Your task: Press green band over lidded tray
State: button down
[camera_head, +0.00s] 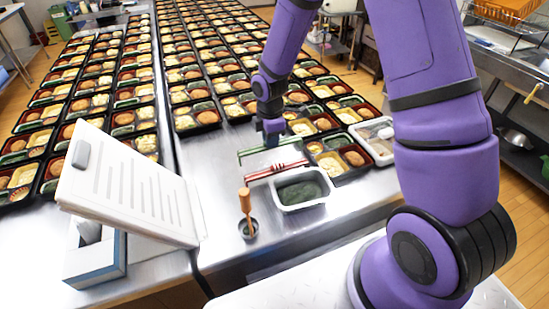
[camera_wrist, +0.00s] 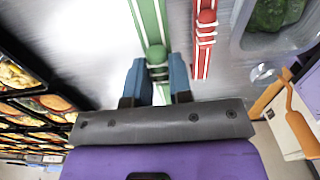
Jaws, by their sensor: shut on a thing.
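The green band (camera_head: 272,147) is a long, thin double strip with a knotted middle. My gripper (camera_head: 272,138) is shut on that middle from above. In the wrist view the two blue fingertips of my gripper (camera_wrist: 156,82) close around the knot of the green band (camera_wrist: 148,22). I cannot tell whether the band touches the steel counter. The lidded tray (camera_head: 386,154), pale-rimmed with a clear cover over food, stands to the right at the counter's edge, apart from my gripper. It is not seen in the wrist view.
A red band (camera_head: 277,170) lies just in front of the green one. A white tub (camera_head: 303,204) of green leaves stands nearer. A small cup with a wooden-handled brush (camera_head: 246,212) is left of it. Rows of open bento trays (camera_head: 205,117) fill the back and left.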

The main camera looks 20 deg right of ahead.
jog(key=shift+r, duration=0.4)
jog(key=s+d+r+m, duration=0.15)
jog(key=d+m, duration=0.45)
jog(key=d, duration=0.6)
jog(key=s+d+r+m, duration=0.15)
jog(key=d+m, duration=0.45)
jog(key=d, duration=0.6)
jog(key=s+d+r+m, duration=0.1)
jog(key=s+d+m, duration=0.35)
jog(key=d, duration=0.75)
jog(key=shift+m, duration=0.75)
jog(key=shift+w+a+f, duration=0.1)
jog(key=shift+w+f, duration=0.25)
jog(key=shift+f, duration=0.4)
jog(key=shift+w+a+f, duration=0.1)
jog(key=shift+w+f, duration=0.2)
jog(key=shift+f, duration=0.4)
jog(key=shift+w+f, duration=0.35)
jog(key=shift+f, duration=0.4)
jog(key=shift+f, duration=2)
